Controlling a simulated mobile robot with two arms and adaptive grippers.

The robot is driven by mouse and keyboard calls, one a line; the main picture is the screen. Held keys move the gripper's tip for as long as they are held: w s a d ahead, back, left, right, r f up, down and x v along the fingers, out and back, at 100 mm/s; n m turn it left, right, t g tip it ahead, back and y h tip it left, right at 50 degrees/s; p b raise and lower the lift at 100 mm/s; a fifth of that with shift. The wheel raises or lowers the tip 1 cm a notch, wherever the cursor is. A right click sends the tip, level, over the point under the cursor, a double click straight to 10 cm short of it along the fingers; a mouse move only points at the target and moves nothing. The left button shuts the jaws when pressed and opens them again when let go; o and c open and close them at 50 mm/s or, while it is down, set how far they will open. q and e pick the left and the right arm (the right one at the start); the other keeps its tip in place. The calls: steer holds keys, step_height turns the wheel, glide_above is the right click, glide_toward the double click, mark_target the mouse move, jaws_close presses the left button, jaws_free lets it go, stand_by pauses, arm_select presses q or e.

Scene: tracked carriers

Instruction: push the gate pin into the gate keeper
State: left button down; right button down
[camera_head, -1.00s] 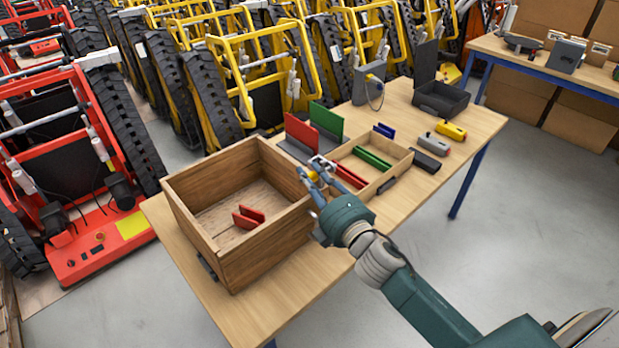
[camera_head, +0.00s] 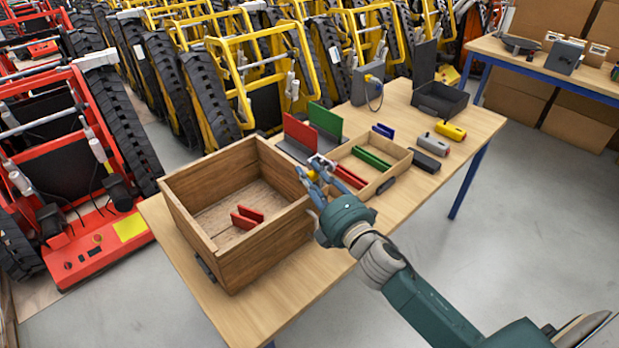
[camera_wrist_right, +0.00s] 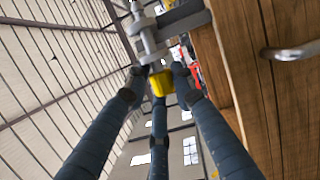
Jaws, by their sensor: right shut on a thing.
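My right gripper (camera_head: 309,180) is at the right corner of the open wooden crate (camera_head: 262,237), on the side towards the shallow tray. Its blue fingers (camera_wrist_right: 158,95) are closed around a yellow knob (camera_wrist_right: 162,83). The knob sits on the end of a grey metal fitting (camera_wrist_right: 148,40), which I take to be the gate pin and its keeper. A dark grey bar (camera_wrist_right: 184,16) runs from the fitting towards the wood. In the head view the yellow knob (camera_head: 312,175) is small and mostly covered by the fingers. I cannot tell how deep the pin sits. My left gripper is out of view.
Red dividers (camera_head: 247,216) lie in the crate. A shallow wooden tray (camera_head: 404,165) with red and green strips stands to the right. Red and green upright plates (camera_head: 325,122) stand behind. Yellow and grey blocks (camera_head: 451,131) and a black bin (camera_head: 440,100) are further right.

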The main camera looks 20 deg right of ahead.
steer(key=shift+d+f+n+b, duration=0.3)
steer(key=shift+d+f+b, duration=0.15)
steer(key=shift+f, duration=0.15)
stand_by(0.3)
steer(key=shift+d+r, duration=0.1)
steer(key=shift+d, duration=0.05)
stand_by(0.5)
steer(key=c, duration=1.5)
jaws_free()
steer(key=shift+o, duration=0.6)
steer(key=shift+w, duration=0.15)
steer(key=shift+s+f, duration=0.2)
steer(key=shift+s, duration=0.25)
steer(key=s, duration=0.7)
steer(key=shift+r, duration=0.4)
